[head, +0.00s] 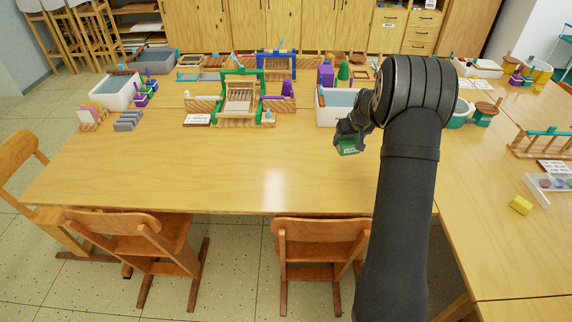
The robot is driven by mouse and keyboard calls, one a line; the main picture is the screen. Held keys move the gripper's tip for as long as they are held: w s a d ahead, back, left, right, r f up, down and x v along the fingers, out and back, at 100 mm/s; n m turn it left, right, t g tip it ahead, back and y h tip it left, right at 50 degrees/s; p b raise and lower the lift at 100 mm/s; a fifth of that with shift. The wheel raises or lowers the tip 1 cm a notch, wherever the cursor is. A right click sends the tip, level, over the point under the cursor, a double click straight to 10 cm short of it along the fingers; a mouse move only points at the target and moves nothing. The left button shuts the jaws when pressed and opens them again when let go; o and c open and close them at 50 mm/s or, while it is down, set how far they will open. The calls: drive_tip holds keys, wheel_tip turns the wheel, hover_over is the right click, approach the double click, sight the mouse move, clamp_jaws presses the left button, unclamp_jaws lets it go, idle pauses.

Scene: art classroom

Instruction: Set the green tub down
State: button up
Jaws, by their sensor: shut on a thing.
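The green tub (348,150) is a small green container with a pale label on its side. It is at the lower end of my gripper (347,140), in front of a white bin with a blue-grey inside. My gripper is shut on the tub. The tub appears to hang over the wooden table (240,165), right of its middle; I cannot tell the exact gap beneath it. My dark arm hides part of the table and the things behind it on the right.
The white bin (328,112) stands just behind the tub. A green-framed loom (240,97) and a white card (197,120) are further left. Grey blocks (128,120) lie at the far left. The table's front middle is clear. A yellow block (521,205) lies on the right table.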

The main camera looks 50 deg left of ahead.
drive_tip(key=shift+n+g, duration=0.3)
drive_tip(key=shift+n, duration=0.6)
drive_tip(key=s+a+f, duration=0.2)
drive_tip(key=s+a, duration=0.2)
drive_tip(key=a, duration=0.2)
drive_tip(key=s+a+f, duration=0.2)
drive_tip(key=s+a, duration=0.2)
drive_tip(key=a, duration=0.2)
drive_tip(key=s+a+f, duration=0.2)
drive_tip(key=s+a, duration=0.3)
drive_tip(key=a, duration=0.1)
drive_tip(key=shift+f, duration=0.4)
drive_tip(key=shift+a+f, duration=0.1)
drive_tip(key=shift+f, duration=2)
drive_tip(key=shift+f, duration=0.1)
drive_tip(key=o, duration=1)
drive_tip(key=v, duration=1.2)
